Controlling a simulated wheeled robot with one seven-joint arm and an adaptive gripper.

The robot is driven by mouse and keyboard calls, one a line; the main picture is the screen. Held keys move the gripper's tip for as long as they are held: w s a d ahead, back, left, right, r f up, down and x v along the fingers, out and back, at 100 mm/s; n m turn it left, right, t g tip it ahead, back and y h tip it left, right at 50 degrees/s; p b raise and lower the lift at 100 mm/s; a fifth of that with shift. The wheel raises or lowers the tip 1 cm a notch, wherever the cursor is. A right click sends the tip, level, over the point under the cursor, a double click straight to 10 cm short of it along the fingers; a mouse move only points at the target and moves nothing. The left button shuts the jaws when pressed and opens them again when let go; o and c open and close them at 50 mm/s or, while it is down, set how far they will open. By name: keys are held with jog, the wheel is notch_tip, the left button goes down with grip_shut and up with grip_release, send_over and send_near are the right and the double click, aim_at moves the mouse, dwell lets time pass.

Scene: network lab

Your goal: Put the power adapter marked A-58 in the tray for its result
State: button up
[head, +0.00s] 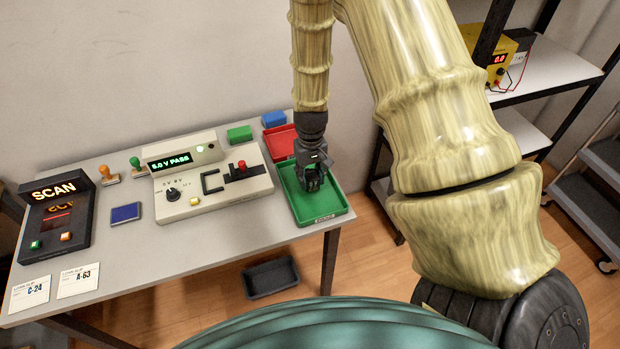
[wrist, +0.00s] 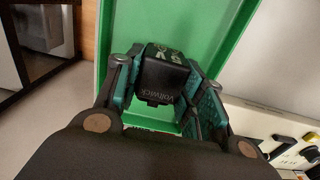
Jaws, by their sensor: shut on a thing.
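A small black power adapter (wrist: 165,78) with "voltwick" lettering is between my gripper's fingers in the wrist view; its A-58 mark cannot be read. My gripper (head: 312,180) is shut on it, low over the green tray (head: 325,217). Whether the adapter touches the tray floor cannot be told. The green tray also fills much of the wrist view (wrist: 225,30). The red tray (head: 279,142) lies just behind the green one. The tester (head: 213,186) left of the green tray displays "5.0 V PASS" with a green light.
A SCAN device (head: 60,215) stands at the table's left, with slips C-24 (head: 30,288) and A-63 (head: 78,280) in front. Two stamps, a blue pad (head: 126,213), and green (head: 240,134) and blue (head: 273,119) blocks are on the table. A dark bin (head: 271,277) is below.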

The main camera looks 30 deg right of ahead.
aim_at(310, 174)
jog(key=shift+f, duration=0.95)
jog(key=shift+f, duration=0.15)
jog(key=o, duration=1.1)
jog(key=shift+r+b, duration=1.15)
jog(key=shift+r, duration=5.05)
